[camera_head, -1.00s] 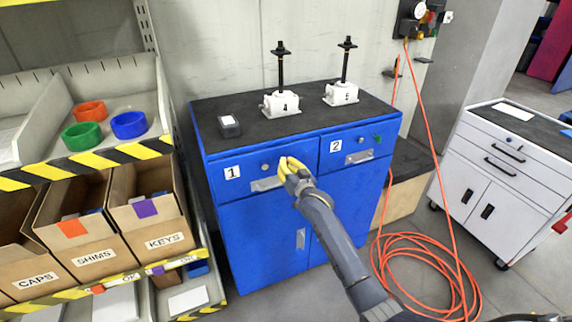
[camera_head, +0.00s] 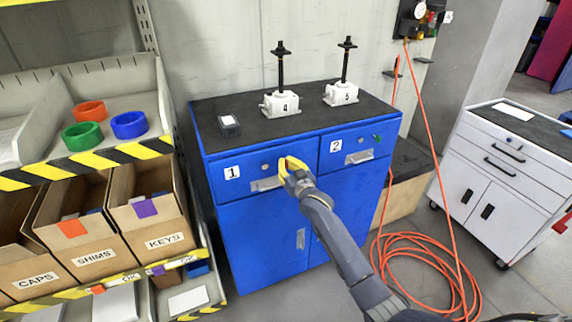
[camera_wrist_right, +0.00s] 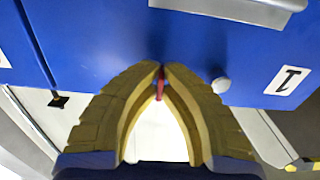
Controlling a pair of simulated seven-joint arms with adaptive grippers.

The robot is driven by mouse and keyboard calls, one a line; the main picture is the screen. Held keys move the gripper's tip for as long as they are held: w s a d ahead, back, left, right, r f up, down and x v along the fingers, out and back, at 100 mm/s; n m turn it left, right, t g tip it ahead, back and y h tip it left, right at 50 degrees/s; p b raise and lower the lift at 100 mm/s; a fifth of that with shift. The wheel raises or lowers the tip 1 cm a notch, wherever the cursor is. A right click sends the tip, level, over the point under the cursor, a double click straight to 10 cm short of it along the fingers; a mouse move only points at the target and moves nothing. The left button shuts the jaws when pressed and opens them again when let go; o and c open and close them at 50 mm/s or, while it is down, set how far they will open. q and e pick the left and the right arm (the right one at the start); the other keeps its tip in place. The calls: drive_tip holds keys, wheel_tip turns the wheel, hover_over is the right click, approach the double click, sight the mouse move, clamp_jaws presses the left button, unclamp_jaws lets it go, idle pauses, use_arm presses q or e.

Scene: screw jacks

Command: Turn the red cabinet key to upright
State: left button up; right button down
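The red cabinet key (camera_wrist_right: 160,84) shows in the right wrist view as a thin red strip between the yellow fingertips, at the blue front of drawer 1. A little red (camera_head: 287,164) also shows between the fingers in the head view. My right gripper (camera_wrist_right: 162,70) has its fingertips together around the key; it is also in the head view (camera_head: 290,168), at the right part of drawer 1. The fingers hide part of the key, so its exact angle is hard to tell. My left gripper is not in view.
The blue cabinet (camera_head: 262,240) has drawers 1 and 2, both closed. A round grey knob (camera_wrist_right: 220,85) sits beside the fingers. Two screw jacks (camera_head: 282,105) stand on top. An orange hose (camera_head: 425,265) lies at right.

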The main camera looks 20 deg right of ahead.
drive_tip(key=c, duration=1.6)
unclamp_jaws()
drive_tip(key=s+d, duration=0.1)
drive_tip(key=s, duration=1.1)
drive_tip(key=shift+d, duration=0.25)
drive_tip(key=shift+r, duration=0.1)
